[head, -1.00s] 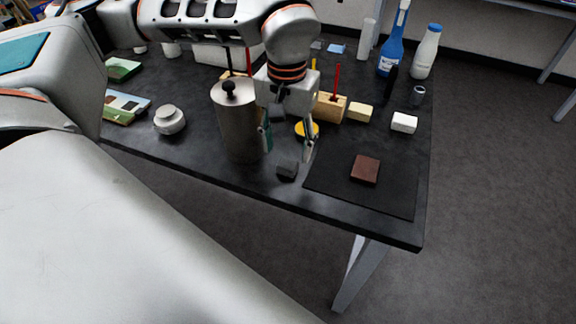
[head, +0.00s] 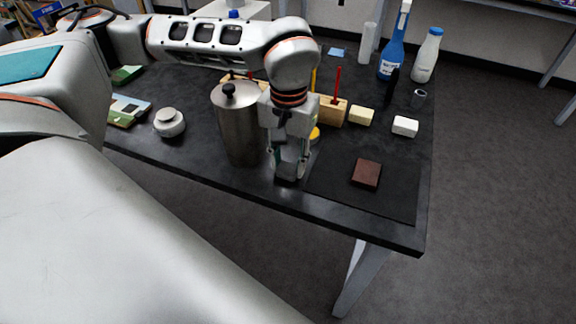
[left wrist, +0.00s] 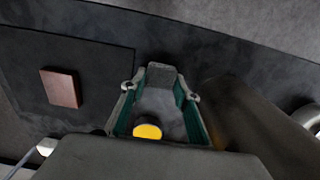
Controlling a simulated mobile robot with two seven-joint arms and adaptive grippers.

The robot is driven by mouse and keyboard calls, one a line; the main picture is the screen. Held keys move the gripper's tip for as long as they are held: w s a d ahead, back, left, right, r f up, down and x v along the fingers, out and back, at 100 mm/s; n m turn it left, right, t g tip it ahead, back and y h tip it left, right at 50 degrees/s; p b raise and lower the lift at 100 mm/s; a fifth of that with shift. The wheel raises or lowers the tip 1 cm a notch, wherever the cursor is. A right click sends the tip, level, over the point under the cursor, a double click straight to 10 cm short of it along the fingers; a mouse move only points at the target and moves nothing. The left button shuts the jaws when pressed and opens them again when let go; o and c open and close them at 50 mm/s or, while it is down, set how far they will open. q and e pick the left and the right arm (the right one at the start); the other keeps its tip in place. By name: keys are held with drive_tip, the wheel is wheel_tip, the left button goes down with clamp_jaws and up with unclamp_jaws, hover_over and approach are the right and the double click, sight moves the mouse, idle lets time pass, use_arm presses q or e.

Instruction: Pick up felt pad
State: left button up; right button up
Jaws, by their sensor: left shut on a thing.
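The felt pad, a small dark grey block (left wrist: 161,74), shows between my left gripper's fingertips in the left wrist view. My left gripper (head: 287,168) points down near the table's front edge and is shut on the pad. In the head view the fingers hide most of the pad, and I cannot tell whether it still touches the table. My right gripper is in neither view.
A steel canister (head: 238,125) stands close left of my left gripper. A black mat (head: 325,185) with a brown block (head: 366,173) lies to the right. A yellow round thing (left wrist: 148,131), a wooden block (head: 331,112) and a white block (head: 405,126) are behind.

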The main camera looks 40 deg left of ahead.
sight(289, 165)
use_arm(q)
wheel_tip(289, 165, up, 20)
drive_tip(key=p, duration=0.2)
drive_tip(key=shift+p, duration=0.4)
drive_tip(key=shift+o, duration=0.3)
